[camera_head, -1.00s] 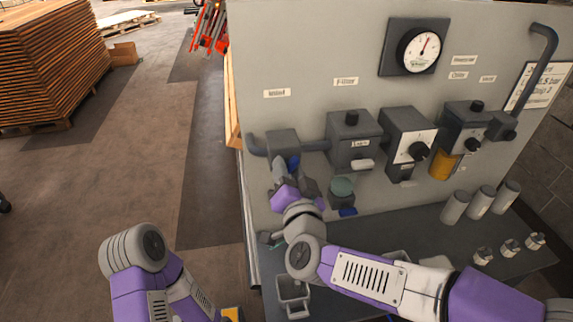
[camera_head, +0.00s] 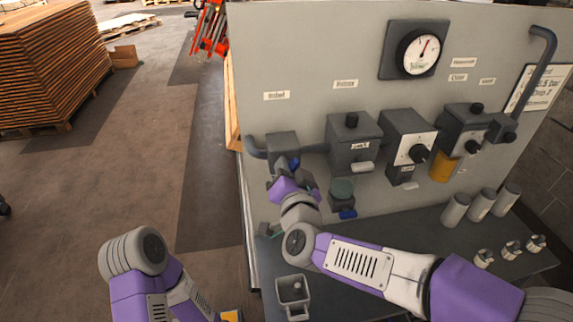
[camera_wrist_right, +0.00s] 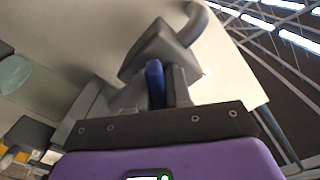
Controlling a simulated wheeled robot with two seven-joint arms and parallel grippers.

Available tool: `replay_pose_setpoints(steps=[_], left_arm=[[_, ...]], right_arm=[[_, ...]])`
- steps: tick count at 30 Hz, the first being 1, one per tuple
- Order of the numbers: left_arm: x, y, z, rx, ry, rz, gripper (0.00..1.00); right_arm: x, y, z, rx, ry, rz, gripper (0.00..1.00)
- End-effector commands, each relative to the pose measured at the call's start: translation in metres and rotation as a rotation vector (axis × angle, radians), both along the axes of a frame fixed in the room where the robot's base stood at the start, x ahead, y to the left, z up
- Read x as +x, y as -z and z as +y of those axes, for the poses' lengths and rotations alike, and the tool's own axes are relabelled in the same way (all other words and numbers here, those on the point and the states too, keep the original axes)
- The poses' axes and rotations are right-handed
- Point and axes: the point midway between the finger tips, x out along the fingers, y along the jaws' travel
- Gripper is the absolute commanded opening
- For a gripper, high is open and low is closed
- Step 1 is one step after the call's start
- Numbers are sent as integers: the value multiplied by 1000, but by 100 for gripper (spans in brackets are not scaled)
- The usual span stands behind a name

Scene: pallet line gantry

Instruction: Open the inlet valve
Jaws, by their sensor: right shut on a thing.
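The inlet valve (camera_head: 282,146) is a grey block on the left of the upright panel, under a small white label, with a pipe on each side. Its blue handle (camera_head: 295,163) shows only partly beside my fingers. My right gripper (camera_head: 286,169) is at the valve's lower front, shut on the handle. In the right wrist view the blue handle (camera_wrist_right: 155,82) stands between the grey fingers (camera_wrist_right: 160,88), with the valve block (camera_wrist_right: 157,50) just beyond. My left arm shows at the lower left, but its gripper is out of view.
A grey bin (camera_head: 292,292) and several cylinders stand on the shelf below.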

Motion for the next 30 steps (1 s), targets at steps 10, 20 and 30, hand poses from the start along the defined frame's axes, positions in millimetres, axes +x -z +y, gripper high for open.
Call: replay_pose_setpoints(steps=[10, 20, 30], left_arm=[[0, 14, 0, 0, 0, 0, 0], [0, 41, 0, 0, 0, 0, 0], [0, 65, 0, 0, 0, 0, 0]], right_arm=[[0, 3, 0, 115, -1, 23, 0], [0, 4, 0, 394, 0, 78, 0], [0, 3, 0, 690, -1, 138, 0]])
